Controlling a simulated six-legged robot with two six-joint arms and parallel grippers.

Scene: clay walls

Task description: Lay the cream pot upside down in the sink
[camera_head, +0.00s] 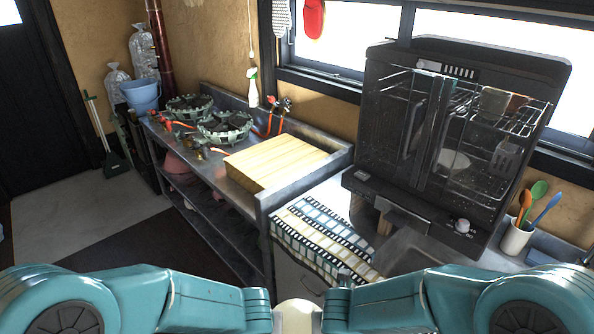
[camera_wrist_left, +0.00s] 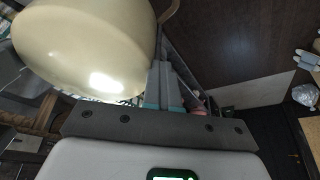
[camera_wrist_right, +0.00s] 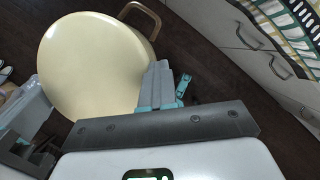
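The cream pot has a smooth rounded body and brown loop handles. It fills the upper left of the left wrist view (camera_wrist_left: 85,45) and of the right wrist view (camera_wrist_right: 95,65), held in the air above the dark floor. My left gripper (camera_wrist_left: 160,68) has its fingers close together at the pot's edge, just below a handle. My right gripper (camera_wrist_right: 158,68) is likewise closed at the pot's edge, with a handle above it. In the head view a small cream patch (camera_head: 297,315) shows between my arms; both grippers are hidden there. A grey metal basin, apparently the sink (camera_head: 405,252), is partly visible at lower right.
A black dish cabinet (camera_head: 450,140) with wire racks stands behind the basin. A patterned cloth (camera_head: 325,240) hangs over the counter's edge. A wooden board (camera_head: 275,160) and stove burners (camera_head: 222,125) lie further left. A utensil cup (camera_head: 516,238) stands at right.

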